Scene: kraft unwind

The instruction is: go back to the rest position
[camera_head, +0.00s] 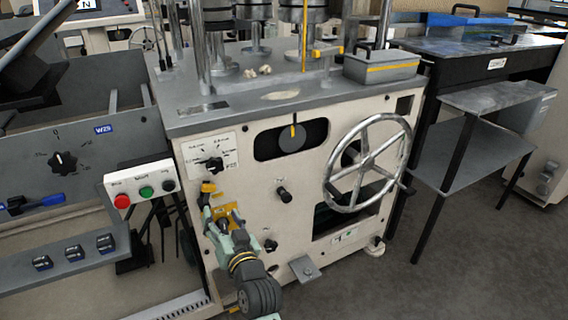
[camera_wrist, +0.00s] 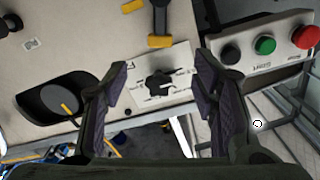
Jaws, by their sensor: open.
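My gripper (camera_head: 212,207) is in front of the cream machine's front panel, at its lower left in the head view. In the wrist view its two dark fingers (camera_wrist: 163,72) are spread apart with nothing held between them. The black rotary knob (camera_wrist: 160,86) on its white scale plate shows in the gap between the fingers. In the head view this knob (camera_head: 213,165) is just above my gripper. I cannot tell how far the fingertips are from the panel.
A button box (camera_head: 140,185) with red, green and black buttons is left of my gripper. A yellow-ended lever (camera_wrist: 160,40) is near the knob. A large handwheel (camera_head: 367,163) stands out at the right. Open floor (camera_head: 450,265) lies at the lower right.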

